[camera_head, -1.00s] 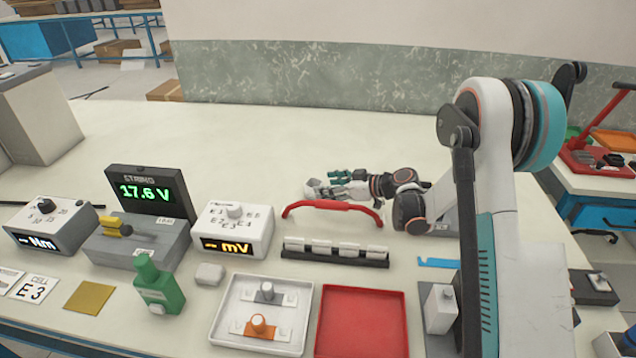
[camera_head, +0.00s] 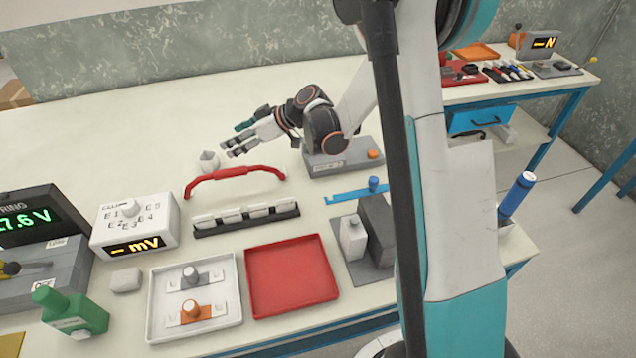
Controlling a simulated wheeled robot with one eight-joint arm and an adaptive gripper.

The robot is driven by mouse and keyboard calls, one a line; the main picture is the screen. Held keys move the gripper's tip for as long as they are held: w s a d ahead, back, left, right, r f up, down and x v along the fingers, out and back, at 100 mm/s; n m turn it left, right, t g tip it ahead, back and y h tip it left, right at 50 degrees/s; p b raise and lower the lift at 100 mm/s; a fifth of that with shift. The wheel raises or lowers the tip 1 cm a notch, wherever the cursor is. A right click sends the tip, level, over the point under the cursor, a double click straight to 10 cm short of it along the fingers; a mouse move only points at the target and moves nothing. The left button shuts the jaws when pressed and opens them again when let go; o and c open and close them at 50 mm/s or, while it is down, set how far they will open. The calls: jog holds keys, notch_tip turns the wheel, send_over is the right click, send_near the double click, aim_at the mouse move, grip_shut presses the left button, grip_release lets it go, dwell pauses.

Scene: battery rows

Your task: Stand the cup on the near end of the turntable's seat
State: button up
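A small pale grey-white cup-like piece (camera_head: 208,160) stands on the bench behind the left end of a red bar handle. I take it for the cup, but it is small. My gripper (camera_head: 229,149) is low over the bench, just right of this piece, pointing left towards it. Its fingertips look parted, with nothing seen between them, and a small gap separates them from the piece. No turntable is clearly recognisable. A grey box with an orange button (camera_head: 347,160) stands beneath my wrist, and I cannot tell whether it belongs to one.
The red handle (camera_head: 235,174) arches just in front of my gripper. A black rack with white blocks (camera_head: 246,217), a white tray (camera_head: 232,318), a red tray (camera_head: 290,275), a blue bar (camera_head: 350,197) and a grey stand (camera_head: 376,232) lie nearer. The bench behind is clear.

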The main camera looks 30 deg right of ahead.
jog(key=s+d+r+m+h, duration=0.1)
jog(key=s+r+m+h, duration=0.1)
jog(key=s+r, duration=0.4)
jog(key=s+r+m+h, duration=0.2)
jog(key=s+r, duration=0.2)
jog(key=s, duration=0.5)
jog(key=s+d+m+h, duration=0.2)
jog(key=s, duration=0.7)
jog(key=s+d+r+m+h, duration=0.1)
jog(key=s+d+m+h, duration=0.1)
jog(key=s, duration=0.7)
jog(key=shift+s+d+r+m+h, duration=0.25)
jog(key=shift+d+m+h, duration=0.2)
jog(key=shift+d, duration=0.35)
jog(key=shift+o, duration=0.5)
jog(key=shift+s+d+f+m, duration=0.1)
jog(key=shift+s+d+m, duration=0.15)
jog(key=shift+s, duration=0.2)
